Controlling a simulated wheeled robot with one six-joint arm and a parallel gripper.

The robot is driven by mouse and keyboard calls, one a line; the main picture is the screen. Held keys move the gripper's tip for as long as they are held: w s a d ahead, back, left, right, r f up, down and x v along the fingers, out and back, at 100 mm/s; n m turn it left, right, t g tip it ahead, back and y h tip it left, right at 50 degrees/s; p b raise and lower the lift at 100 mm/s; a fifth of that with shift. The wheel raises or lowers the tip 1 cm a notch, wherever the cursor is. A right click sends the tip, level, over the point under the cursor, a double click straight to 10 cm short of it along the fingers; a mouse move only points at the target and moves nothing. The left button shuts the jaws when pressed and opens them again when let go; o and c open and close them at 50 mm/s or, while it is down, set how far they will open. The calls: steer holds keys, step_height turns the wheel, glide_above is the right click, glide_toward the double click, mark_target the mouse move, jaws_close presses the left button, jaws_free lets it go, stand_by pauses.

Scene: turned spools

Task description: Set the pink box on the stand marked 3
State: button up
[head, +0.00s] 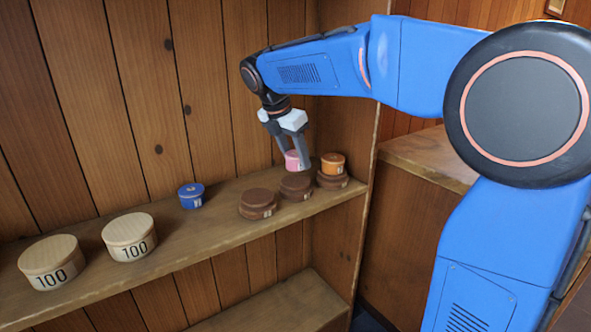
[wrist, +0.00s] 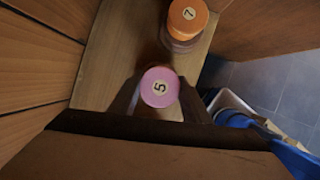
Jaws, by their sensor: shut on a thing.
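The pink box (head: 292,159) is a small round one, held between the fingers of my gripper (head: 291,163). In the wrist view the pink box (wrist: 160,87) shows a 5 on its pale round label. In the head view it appears just above and behind the middle brown stand (head: 296,188); its exact height over the shelf is unclear. A left brown stand (head: 257,205) is empty on top. A right brown stand (head: 333,181) bears an orange box (head: 333,163), marked 7 in the wrist view (wrist: 187,18). The marks on the stands are too small to read.
A blue box (head: 191,196) stands on the wooden shelf (head: 215,222), left of the stands. Two pale round boxes marked 100 (head: 129,237) are further left. A plank wall is behind and an upright side panel (head: 348,120) closes the right end.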

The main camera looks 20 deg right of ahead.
mark_target(296, 168)
steer(key=shift+f, duration=1.95)
steer(key=shift+f, duration=0.1)
steer(key=o, duration=1)
steer(key=shift+o, duration=0.2)
steer(key=v, duration=1.2)
steer(key=s+d+f+m+t+y, duration=0.1)
steer(key=s+d+f+m, duration=0.2)
steer(key=s+f+m, duration=0.4)
steer(key=s+d+f+m+y, duration=0.1)
steer(key=s+d+f+m, duration=0.3)
steer(key=s+f+m, duration=0.4)
steer(key=s+d+f+m+t+y, duration=0.1)
steer(key=s+d+f+m, duration=0.3)
steer(key=s, duration=1.2)
step_height(296, 168, down, 4)
steer(key=m+y, duration=0.1)
steer(key=m, duration=0.3)
steer(key=shift+m+t, duration=0.3)
steer(key=shift+m, duration=0.1)
